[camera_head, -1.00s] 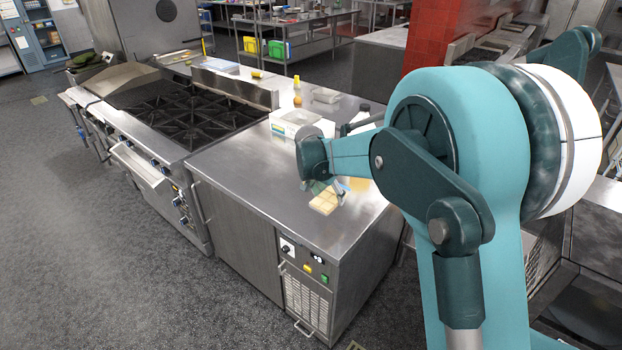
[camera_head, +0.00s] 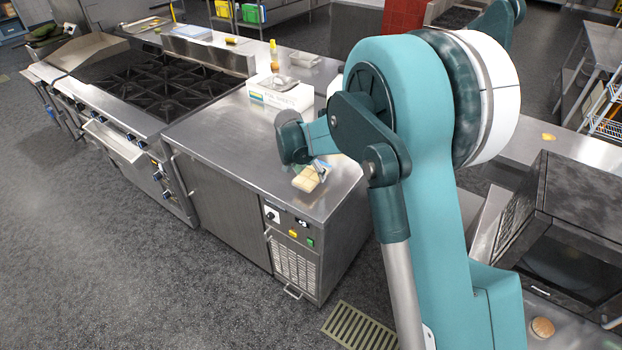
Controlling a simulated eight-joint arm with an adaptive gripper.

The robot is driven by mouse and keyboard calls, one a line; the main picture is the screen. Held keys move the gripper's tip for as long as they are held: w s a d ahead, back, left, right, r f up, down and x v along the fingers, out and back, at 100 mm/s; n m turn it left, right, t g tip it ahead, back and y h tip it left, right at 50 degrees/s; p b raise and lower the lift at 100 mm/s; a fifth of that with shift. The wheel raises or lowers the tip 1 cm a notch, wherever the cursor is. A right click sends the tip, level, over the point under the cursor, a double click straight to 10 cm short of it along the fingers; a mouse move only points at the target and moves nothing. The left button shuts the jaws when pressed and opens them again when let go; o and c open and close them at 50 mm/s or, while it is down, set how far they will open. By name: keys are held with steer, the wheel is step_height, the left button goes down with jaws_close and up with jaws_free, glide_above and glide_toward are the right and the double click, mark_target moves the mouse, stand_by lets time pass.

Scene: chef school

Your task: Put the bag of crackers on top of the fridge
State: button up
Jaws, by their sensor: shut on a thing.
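The fridge (camera_head: 290,254) is the steel under-counter unit with a knob, coloured buttons and a vent grille on its end. Its flat steel top (camera_head: 237,150) is mostly bare. The bag of crackers (camera_head: 307,180) is a small pale yellow pack. It appears over the fridge top near the front right corner. My gripper (camera_head: 320,168) is shut on the bag, with its fingers largely hidden behind the wrist and the bag. I cannot tell whether the bag touches the steel.
A white box (camera_head: 281,95) and a yellow bottle (camera_head: 274,56) stand farther back on the counter. A stove (camera_head: 162,86) adjoins the fridge on the left. A dark oven-like appliance (camera_head: 565,230) is at right. The fridge top left of the bag is clear.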

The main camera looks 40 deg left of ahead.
mark_target(310, 175)
steer(key=shift+f, duration=1.65)
steer(key=shift+f, duration=0.1)
steer(key=o, duration=0.9)
steer(key=v, duration=1.2)
